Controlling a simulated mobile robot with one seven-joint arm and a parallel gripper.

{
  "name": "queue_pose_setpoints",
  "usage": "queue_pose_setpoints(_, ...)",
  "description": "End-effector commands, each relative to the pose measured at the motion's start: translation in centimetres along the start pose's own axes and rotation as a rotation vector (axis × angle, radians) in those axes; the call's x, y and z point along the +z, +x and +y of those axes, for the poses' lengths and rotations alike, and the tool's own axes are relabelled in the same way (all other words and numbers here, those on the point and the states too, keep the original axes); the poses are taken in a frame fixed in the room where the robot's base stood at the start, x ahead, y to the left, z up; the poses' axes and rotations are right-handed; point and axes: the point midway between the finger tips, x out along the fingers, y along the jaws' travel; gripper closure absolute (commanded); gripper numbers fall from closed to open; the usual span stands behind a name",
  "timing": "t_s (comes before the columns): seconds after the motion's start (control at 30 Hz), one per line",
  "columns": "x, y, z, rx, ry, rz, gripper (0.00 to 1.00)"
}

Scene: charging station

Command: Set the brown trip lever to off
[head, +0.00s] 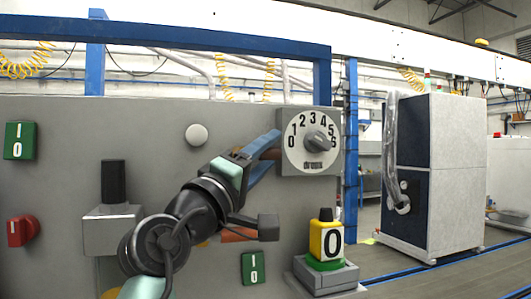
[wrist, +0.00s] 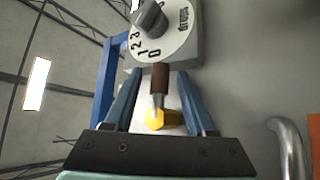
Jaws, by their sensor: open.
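The brown trip lever (wrist: 160,78) shows in the wrist view as a brown grip on a grey rod. The rod rises from a yellow hexagonal hub (wrist: 155,120) and points toward the dial. My gripper (wrist: 157,82) is open, with one blue finger on each side of the lever. I cannot tell whether either finger touches it. In the head view my gripper (head: 270,147) reaches to the panel just left of the dial, and I cannot make out the lever there behind the gripper and arm.
A dial (head: 312,142) with a grey knob is mounted close beyond my fingertips. A yellow-and-black block (head: 327,238) stands at lower right.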

Motion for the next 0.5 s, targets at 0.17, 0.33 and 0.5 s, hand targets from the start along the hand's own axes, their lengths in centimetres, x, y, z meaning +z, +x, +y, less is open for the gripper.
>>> queue_pose_setpoints(0.17,0.00,-0.02,0.01,0.000,0.000,0.000,0.57)
queue_pose_setpoints(0.33,-0.01,-0.04,0.01,0.000,0.000,0.000,0.87)
queue_pose_setpoints(0.5,-0.01,-0.05,-0.01,0.000,-0.001,0.000,1.00)
